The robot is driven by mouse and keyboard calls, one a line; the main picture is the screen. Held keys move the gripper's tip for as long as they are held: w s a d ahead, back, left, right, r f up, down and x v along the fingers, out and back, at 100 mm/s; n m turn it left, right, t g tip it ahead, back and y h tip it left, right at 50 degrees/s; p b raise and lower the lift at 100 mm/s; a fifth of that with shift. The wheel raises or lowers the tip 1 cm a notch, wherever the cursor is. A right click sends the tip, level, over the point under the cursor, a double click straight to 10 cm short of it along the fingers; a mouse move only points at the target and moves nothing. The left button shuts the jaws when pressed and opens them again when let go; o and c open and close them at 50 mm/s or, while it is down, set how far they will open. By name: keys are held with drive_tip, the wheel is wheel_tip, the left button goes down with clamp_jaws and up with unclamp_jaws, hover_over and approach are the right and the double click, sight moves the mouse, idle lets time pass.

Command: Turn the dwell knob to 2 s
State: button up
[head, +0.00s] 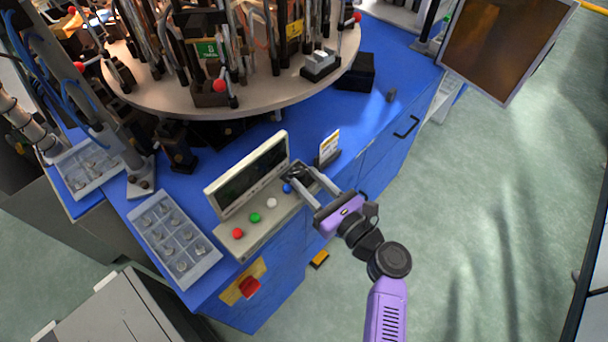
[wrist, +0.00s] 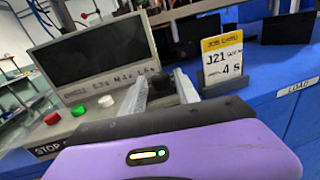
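The dwell knob is a small dark knob (head: 296,172) at the right end of the control panel (head: 262,222). In the wrist view the dark knob (wrist: 161,86) shows between my fingers, partly hidden; its pointer and scale cannot be read. My gripper (head: 302,176) has its two pale fingers spread, one on each side of the knob; it also shows in the wrist view (wrist: 160,78). I cannot tell whether either finger touches the knob. A job card (wrist: 222,62) in a dark stand reads "J21" and "4 s"; it also shows in the head view (head: 329,146).
Red (head: 238,233), green (head: 255,217), white (head: 271,202) and blue (head: 287,188) buttons line the panel before a dark screen (head: 252,172). A red emergency switch (head: 249,287) is on the bench front. A round turntable (head: 265,101) and a parts tray (head: 197,270) stand nearby.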

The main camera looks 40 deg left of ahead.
drive_tip(key=shift+x, duration=1)
drive_tip(key=shift+c, duration=0.3)
drive_tip(key=shift+d, duration=0.1)
clamp_jaws()
drive_tip(key=shift+w+f, duration=0.1)
